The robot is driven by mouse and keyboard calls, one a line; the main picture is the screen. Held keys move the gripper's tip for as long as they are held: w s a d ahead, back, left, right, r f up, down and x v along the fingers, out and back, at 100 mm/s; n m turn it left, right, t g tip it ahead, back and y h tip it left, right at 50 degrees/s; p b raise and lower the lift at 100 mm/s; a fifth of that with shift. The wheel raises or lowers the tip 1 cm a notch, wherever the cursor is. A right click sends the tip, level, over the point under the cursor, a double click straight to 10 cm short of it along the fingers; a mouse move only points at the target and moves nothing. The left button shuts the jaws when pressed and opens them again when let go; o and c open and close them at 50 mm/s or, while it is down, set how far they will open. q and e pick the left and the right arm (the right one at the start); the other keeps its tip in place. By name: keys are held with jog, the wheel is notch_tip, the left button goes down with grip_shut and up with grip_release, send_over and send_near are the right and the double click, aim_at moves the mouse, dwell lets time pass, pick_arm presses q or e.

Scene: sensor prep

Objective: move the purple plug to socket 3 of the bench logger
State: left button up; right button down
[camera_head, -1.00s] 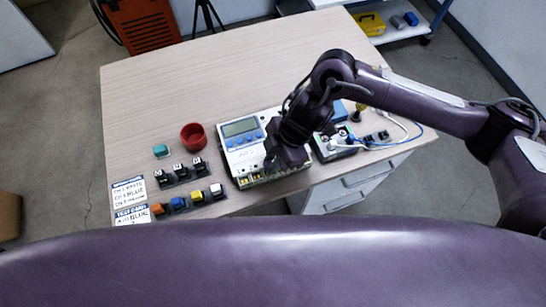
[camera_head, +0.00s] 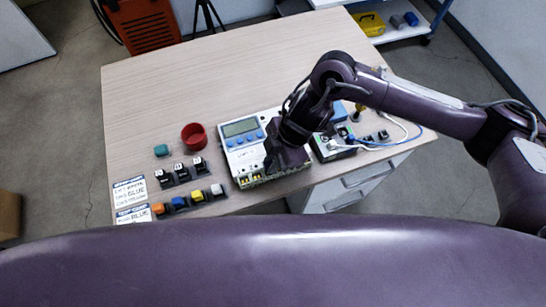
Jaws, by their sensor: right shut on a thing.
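The bench logger (camera_head: 231,144) is a white box with a grey-green display and blue buttons, near the front of the table. A row of sockets runs along its front edge, and the socket numbers are too small to read. My right gripper (camera_head: 270,169) points down at this front edge, over its middle. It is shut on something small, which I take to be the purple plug. The plug is hidden behind the fingers, and no purple plug shows elsewhere. I cannot tell whether it touches a socket. My left gripper is not in view.
Label cards (camera_head: 129,192) lie at the left edge. A cabled device (camera_head: 334,150) stands right. The table's back (camera_head: 220,80) is clear.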

jog(key=shift+f, duration=0.75)
dwell(1.8)
jog(key=c, duration=1.1)
grip_release()
jog(key=shift+c, duration=0.2)
notch_tip(320, 180, up, 7)
jog(key=p, duration=0.7)
jog(key=shift+r, duration=0.1)
